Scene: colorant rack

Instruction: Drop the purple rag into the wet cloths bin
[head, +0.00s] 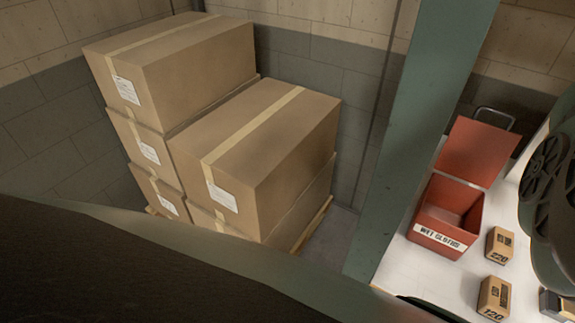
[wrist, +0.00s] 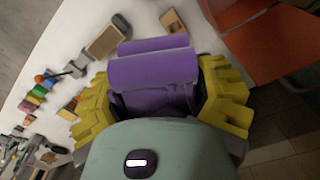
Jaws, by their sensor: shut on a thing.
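The wet cloths bin (head: 445,242) is a red box with a white "WET CLOTHS" label, standing on the white surface at the right of the head view. Its red lid is raised at the back and the inside looks empty. In the wrist view my gripper (wrist: 160,95), with yellow fingers, is shut on the purple rag (wrist: 155,70), which lies folded between them. Red-orange panels (wrist: 265,35) beside the gripper at the upper right look like part of the bin. The rag and the fingers do not show in the head view.
Small boxes marked 220 (head: 499,244) and 120 (head: 494,298) stand right of the bin. A green post (head: 415,130) rises left of it. Stacked cartons (head: 255,150) fill the back left. Small tools and coloured pieces (wrist: 40,90) lie at left in the wrist view.

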